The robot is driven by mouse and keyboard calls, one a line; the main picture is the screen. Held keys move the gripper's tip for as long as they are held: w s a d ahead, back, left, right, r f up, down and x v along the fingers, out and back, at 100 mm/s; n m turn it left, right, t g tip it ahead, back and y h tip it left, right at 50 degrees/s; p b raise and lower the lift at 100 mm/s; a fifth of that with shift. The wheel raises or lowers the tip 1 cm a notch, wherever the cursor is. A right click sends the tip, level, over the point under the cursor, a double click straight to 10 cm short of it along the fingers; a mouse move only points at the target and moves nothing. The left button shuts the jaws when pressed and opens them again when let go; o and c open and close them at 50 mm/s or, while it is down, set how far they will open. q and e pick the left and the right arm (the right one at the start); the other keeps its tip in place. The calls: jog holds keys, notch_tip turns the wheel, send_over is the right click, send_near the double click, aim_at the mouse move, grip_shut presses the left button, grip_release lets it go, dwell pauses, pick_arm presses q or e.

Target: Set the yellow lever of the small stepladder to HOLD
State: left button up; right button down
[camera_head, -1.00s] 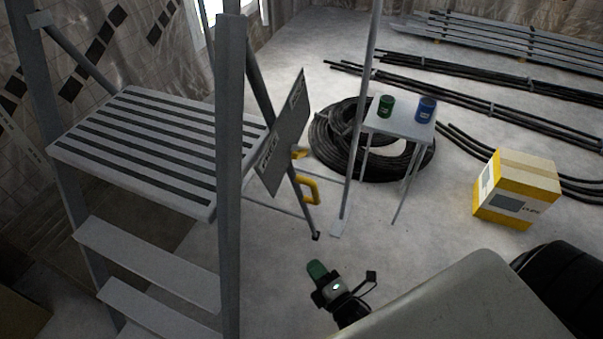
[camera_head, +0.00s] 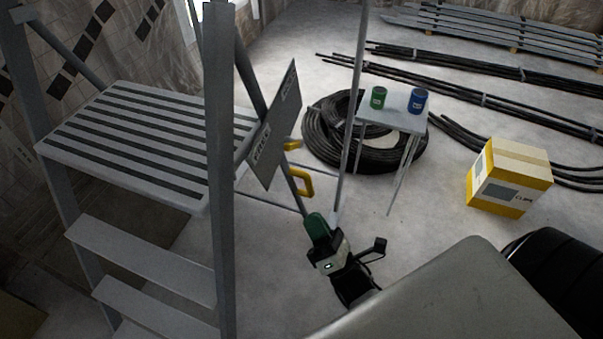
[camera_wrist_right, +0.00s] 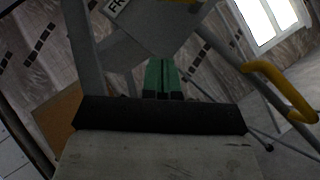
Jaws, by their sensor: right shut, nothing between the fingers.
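The grey stepladder (camera_head: 222,180) stands at the left in the head view. A grey label plate (camera_head: 275,128) is fixed to its side, with partly readable lettering at its top and bottom. A yellow looped handle (camera_head: 303,183) shows just right of the plate, and it is large at the right of the right wrist view (camera_wrist_right: 280,90). A smaller yellow part (camera_head: 292,145) sits behind the plate's edge; which yellow part is the lever I cannot tell for sure. My right gripper (camera_head: 316,222), with green fingers, is shut and empty, below the yellow handle. My left gripper is not visible.
A small table (camera_head: 400,121) with a green can (camera_head: 378,97) and a blue can (camera_head: 417,100) stands behind, near a black cable coil (camera_head: 318,135). A yellow-and-cardboard box (camera_head: 510,178) is at the right. The floor between is open.

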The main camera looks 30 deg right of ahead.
aim_at(291, 151)
jog(key=d+r+p+x, duration=0.1)
jog(key=p+x, duration=0.3)
jog(key=x, duration=0.8)
jog(key=shift+d+r, duration=0.45)
jog(key=shift+d, duration=0.15)
jog(key=shift+s, duration=0.1)
jog(key=shift+p, duration=0.3)
jog(key=shift+d+r+m+g+h+p, duration=0.1)
jog(key=shift+r+m+g+h+p, duration=0.1)
jog(key=shift+r+m+h+p, duration=0.45)
jog(key=shift+r+m+g+h+p, duration=0.2)
jog(key=shift+m+h+p, duration=0.25)
jog(key=shift+m+p, duration=0.5)
jog(key=w+d+r+m+g+h+p, duration=0.3)
jog(key=m+p, duration=0.4)
jog(key=p, duration=0.3)
jog(key=shift+w+d+r+g+h, duration=0.35)
jog(key=shift+d+r+g, duration=0.15)
jog(key=shift+r+g, duration=0.15)
